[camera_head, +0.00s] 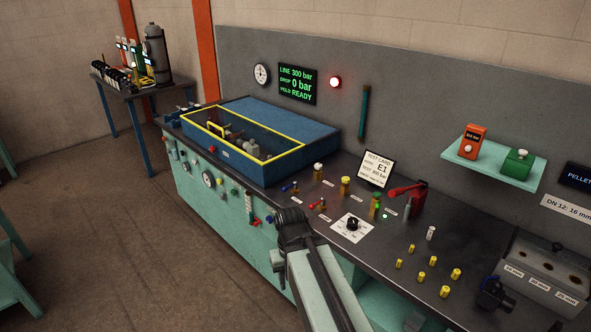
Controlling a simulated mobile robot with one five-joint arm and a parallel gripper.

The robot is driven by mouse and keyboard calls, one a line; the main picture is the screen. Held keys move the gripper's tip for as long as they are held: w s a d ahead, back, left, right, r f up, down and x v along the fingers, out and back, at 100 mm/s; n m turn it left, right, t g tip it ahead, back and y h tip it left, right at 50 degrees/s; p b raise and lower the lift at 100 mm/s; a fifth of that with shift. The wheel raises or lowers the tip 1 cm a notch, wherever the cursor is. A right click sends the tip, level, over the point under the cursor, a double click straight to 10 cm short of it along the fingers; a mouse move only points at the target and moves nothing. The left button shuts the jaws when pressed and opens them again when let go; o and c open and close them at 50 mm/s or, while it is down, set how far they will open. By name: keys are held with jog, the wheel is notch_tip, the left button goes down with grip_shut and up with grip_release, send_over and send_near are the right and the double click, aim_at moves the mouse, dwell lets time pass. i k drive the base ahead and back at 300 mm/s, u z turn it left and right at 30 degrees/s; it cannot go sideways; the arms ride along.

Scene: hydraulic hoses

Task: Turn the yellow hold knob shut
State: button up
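A yellow knob (346,183) stands upright on the dark bench top, behind a small white label plate. A white-topped knob (318,170) stands to its left, and a yellow-and-green fitting (375,203) to its right. I cannot read the labels, so which one is the hold knob rests on colour. My gripper (291,216) is over the bench's front edge, left of and nearer than the yellow knob, apart from it. Its fingers are dark and too small to tell open or shut. The wall display (297,84) reads line 300 bar, drop 0 bar, hold READY.
A blue box with a yellow-framed lid (318,143) is behind left.

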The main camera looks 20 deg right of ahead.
aim_at(345, 180)
jog(key=u, duration=0.45)
jog(key=i, duration=1.8)
jog(key=z, duration=0.55)
jog(key=k, duration=0.65)
jog(key=z, duration=0.2)
jog(key=i, duration=0.65)
jog(key=u, duration=0.15)
